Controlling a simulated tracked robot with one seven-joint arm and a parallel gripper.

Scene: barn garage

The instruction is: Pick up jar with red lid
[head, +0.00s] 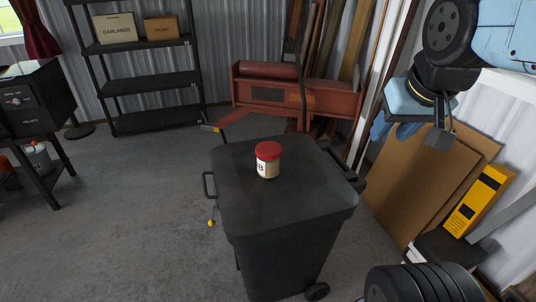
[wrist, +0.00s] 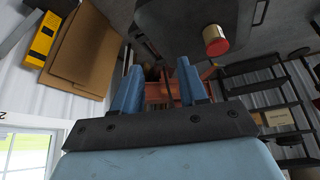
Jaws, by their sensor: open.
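The jar with the red lid (head: 268,160) stands upright on the flat top of a dark wheeled bin (head: 236,205) in the middle of the head view. Its body is cream-coloured with a partly visible label. My gripper (head: 393,130) is at the upper right, well apart from the jar and above the bin's level. In the wrist view, which looks upside down, my gripper's two blue fingers (wrist: 159,65) are spread with nothing between them. The jar (wrist: 213,36) shows there beyond the fingers, up and to the right.
Cardboard sheets (head: 412,190) and a yellow box (head: 478,200) lean at the right wall. Black round weights (head: 410,285) sit at the lower right. A red bench-like piece (head: 298,98) stands behind the bin, black shelves (head: 150,82) at back left. Floor left of the bin is mostly clear.

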